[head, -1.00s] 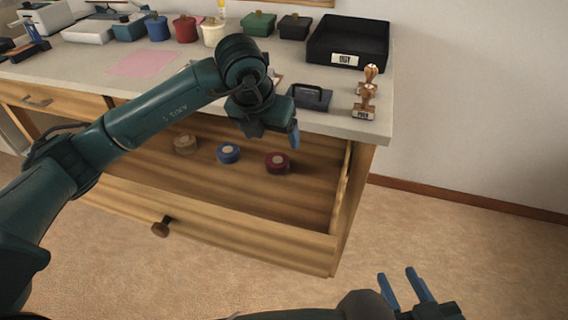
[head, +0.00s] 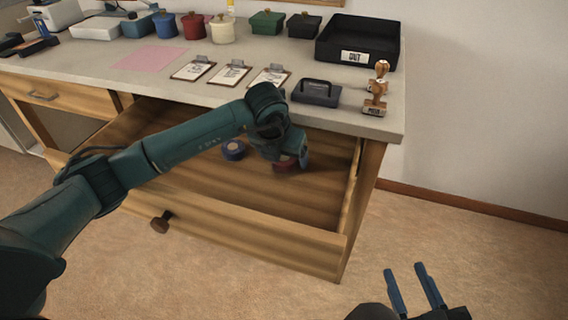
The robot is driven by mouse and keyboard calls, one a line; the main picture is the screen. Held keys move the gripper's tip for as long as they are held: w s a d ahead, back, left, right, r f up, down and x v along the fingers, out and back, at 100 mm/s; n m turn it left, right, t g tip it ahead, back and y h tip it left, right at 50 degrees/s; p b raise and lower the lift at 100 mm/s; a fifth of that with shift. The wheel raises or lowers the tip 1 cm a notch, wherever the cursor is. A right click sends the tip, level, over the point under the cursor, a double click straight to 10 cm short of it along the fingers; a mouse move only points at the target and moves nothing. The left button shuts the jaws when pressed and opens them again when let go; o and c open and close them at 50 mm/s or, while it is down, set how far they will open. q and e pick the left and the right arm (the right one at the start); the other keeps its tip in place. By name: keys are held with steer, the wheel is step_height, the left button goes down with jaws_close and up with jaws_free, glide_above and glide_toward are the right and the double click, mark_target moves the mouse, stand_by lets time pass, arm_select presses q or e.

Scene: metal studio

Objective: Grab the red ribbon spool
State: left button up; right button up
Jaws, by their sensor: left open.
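The red ribbon spool (head: 285,167) lies in the open wooden drawer (head: 245,224), partly hidden by my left gripper. My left gripper (head: 297,162) is open and reaches down into the drawer at the spool, with one blue finger showing just to the spool's right. The other finger is hidden, so I cannot tell whether the spool sits between the fingers. My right gripper (head: 414,290) is open and empty above the floor at the lower right.
A blue spool (head: 233,150) lies in the drawer just left of the red one. The drawer's right wall (head: 351,200) is close to my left gripper. The desk top (head: 350,118) overhangs behind, with a dark stamp pad (head: 316,92), clipboards and a stamp (head: 377,90).

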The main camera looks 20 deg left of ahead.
arm_select(q)
steer(key=shift+w+f, duration=0.15)
steer(key=shift+f, duration=0.1)
steer(key=shift+c, duration=0.4)
steer(key=c, duration=1)
steer(key=shift+r, duration=0.15)
